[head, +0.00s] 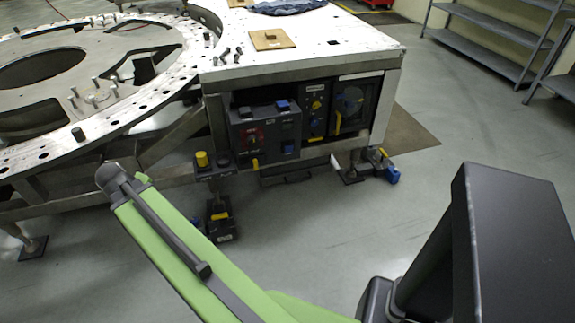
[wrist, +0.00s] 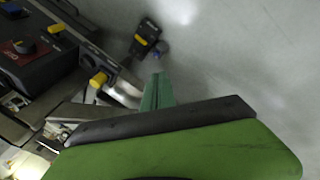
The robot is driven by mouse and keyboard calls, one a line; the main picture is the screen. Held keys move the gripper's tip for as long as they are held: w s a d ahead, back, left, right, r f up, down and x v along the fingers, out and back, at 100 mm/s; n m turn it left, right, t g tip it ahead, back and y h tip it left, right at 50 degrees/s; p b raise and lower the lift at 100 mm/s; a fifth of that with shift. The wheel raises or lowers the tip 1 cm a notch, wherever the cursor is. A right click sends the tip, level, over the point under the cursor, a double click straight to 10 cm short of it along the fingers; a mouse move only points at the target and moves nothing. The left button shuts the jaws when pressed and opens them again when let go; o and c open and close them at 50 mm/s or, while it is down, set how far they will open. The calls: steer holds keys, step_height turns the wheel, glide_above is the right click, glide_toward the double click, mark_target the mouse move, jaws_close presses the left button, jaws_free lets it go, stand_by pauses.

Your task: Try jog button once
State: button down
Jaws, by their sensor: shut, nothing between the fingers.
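I cannot read which control is the jog button. A small black box (head: 213,171) on the table's front corner carries a yellow button (head: 202,158) and a dark button (head: 223,158). To its right, under the tabletop, is a dark control panel (head: 265,128) with a red-plated knob and blue parts. The wrist view shows a red-plated knob (wrist: 22,47) and a yellow knob or lever (wrist: 98,80). My gripper (head: 142,179) is left of and slightly below the button box in the picture, apart from it. In the wrist view my gripper (wrist: 157,92) is shut and empty.
A large round metal plate (head: 20,163) with holes and pegs fills the left. A black floor unit with a yellow label (head: 221,222) stands below the button box. Grey shelves (head: 490,30) stand far right. The floor (head: 330,220) in front is clear.

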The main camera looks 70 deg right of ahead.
mark_target(289, 149)
steer(key=s+d+f+h+b, duration=0.25)
steer(key=d+f+b, duration=0.2)
steer(key=d, duration=0.45)
steer(key=s+d+f+n+h+b, duration=0.1)
steer(key=s+d+f+b, duration=0.3)
steer(key=d, duration=0.5)
steer(key=s+d+f+h+b, duration=0.25)
steer(key=d+b, duration=0.35)
steer(key=d, duration=0.4)
steer(key=s+d+f+n+g+h+b, duration=0.1)
steer(key=s+d+f+n+h+b, duration=0.1)
steer(key=s+d+b, duration=0.6)
steer(key=s+d+f+n+g+h+b, duration=0.2)
steer(key=s+d+b, duration=0.6)
steer(key=s+d, duration=0.4)
steer(key=s+f+h, duration=0.1)
steer(key=s+f, duration=0.1)
steer(key=s, duration=0.1)
steer(key=shift+s+d+n, duration=0.15)
steer(key=shift+d+n, duration=0.15)
steer(key=shift+d, duration=0.1)
steer(key=w+d, duration=0.5)
steer(key=d, duration=0.1)
steer(key=shift+w+d, duration=0.3)
steer(key=shift+d, duration=0.1)
